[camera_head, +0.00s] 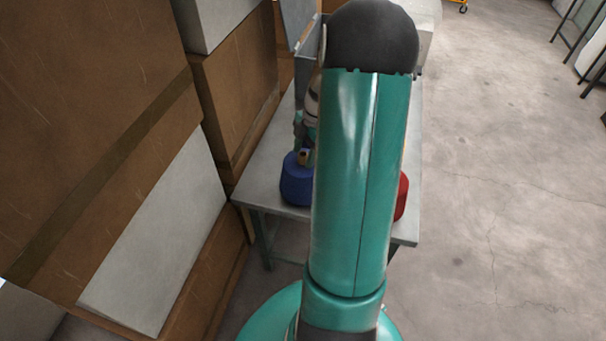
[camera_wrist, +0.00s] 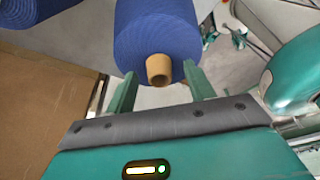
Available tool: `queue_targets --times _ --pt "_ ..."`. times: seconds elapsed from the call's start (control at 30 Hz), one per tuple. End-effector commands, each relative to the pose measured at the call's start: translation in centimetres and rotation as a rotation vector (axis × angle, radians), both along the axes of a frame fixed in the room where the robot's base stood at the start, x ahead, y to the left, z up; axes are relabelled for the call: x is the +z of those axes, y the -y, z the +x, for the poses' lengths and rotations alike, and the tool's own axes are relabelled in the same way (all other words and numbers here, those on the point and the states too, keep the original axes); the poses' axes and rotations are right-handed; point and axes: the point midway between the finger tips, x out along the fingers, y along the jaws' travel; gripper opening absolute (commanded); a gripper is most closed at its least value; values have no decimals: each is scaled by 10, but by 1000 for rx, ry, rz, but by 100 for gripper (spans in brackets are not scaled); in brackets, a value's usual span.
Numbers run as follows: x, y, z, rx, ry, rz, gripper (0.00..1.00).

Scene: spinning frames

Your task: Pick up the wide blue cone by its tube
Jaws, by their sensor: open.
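The wide blue cone (camera_head: 297,184) stands on the grey table in the head view, partly hidden by my arm. In the wrist view the blue cone (camera_wrist: 157,30) fills the top middle, and its tan tube (camera_wrist: 158,70) sticks out toward my gripper. My gripper (camera_wrist: 160,78) is open, with one green finger on each side of the tube. Gaps show between the fingers and the tube, so it is not gripped. In the head view my gripper is small and mostly hidden, just above the cone.
A red cone (camera_head: 402,196) shows at the right of my arm on the table (camera_head: 262,170). Another dark blue thing (camera_wrist: 30,10) is cut off at the wrist view's top left. Stacked brown boxes (camera_head: 90,120) stand close at the left. Open concrete floor (camera_head: 500,200) lies right.

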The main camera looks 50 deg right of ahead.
Motion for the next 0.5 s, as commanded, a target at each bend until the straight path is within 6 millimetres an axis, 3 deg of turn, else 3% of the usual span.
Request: queue_targets --times 0.1,0.4,0.5 --pt "0 0 0 0 0 0 54" --pt "1 0 0 0 0 0 0" --pt "1 0 0 0 0 0 0"
